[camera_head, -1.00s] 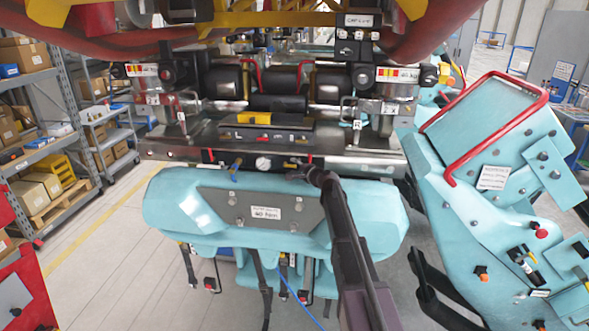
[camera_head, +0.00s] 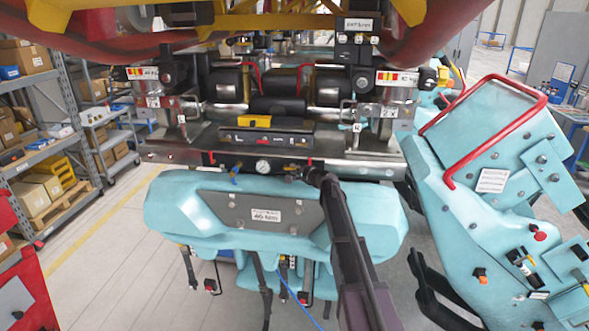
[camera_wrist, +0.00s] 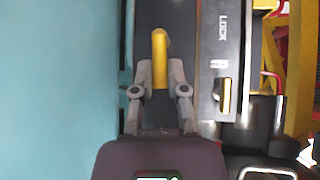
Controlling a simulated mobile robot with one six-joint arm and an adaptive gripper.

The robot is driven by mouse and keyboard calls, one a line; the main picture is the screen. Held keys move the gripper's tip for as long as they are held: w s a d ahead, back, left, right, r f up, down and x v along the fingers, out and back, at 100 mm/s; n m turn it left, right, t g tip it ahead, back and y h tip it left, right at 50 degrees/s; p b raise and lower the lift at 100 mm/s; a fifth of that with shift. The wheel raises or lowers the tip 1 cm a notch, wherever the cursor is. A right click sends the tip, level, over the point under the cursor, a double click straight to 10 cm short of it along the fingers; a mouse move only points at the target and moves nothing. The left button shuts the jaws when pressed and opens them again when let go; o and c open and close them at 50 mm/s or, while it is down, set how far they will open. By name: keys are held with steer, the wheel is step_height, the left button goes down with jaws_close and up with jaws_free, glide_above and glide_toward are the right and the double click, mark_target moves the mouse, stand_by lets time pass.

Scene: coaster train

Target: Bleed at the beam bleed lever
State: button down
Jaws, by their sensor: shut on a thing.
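A yellow lever (camera_wrist: 159,60) stands between my fingertips (camera_wrist: 159,78) in the wrist view, and my gripper is shut on it. The lever lies on a dark strip beside a teal surface (camera_wrist: 75,90). In the head view my gripper (camera_head: 299,171) is at the dark front strip of the steel beam (camera_head: 160,148), just right of a round gauge (camera_head: 263,167). The lever is mostly hidden there by my gripper. A small blue lever (camera_head: 235,169) sits left of the gauge.
A second yellow handle (camera_wrist: 226,96) lies beside a LOCK label, right of my fingers. The padded teal restraint (camera_head: 175,210) hangs below the beam. A teal seat with a red bar (camera_head: 450,180) stands close on the right. Shelving (camera_head: 60,110) is at left.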

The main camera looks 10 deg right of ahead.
steer(key=shift+a+r+n+g+h+p, duration=0.1)
steer(key=shift+r+n+g+h+p, duration=0.45)
steer(key=shift+p, duration=0.8)
steer(key=shift+f, duration=0.1)
steer(key=c, duration=0.7)
jaws_free()
steer(key=shift+o, duration=0.2)
steer(key=shift+f+t+b, duration=0.25)
steer(key=shift+f+b, duration=0.05)
steer(key=shift+b, duration=0.3)
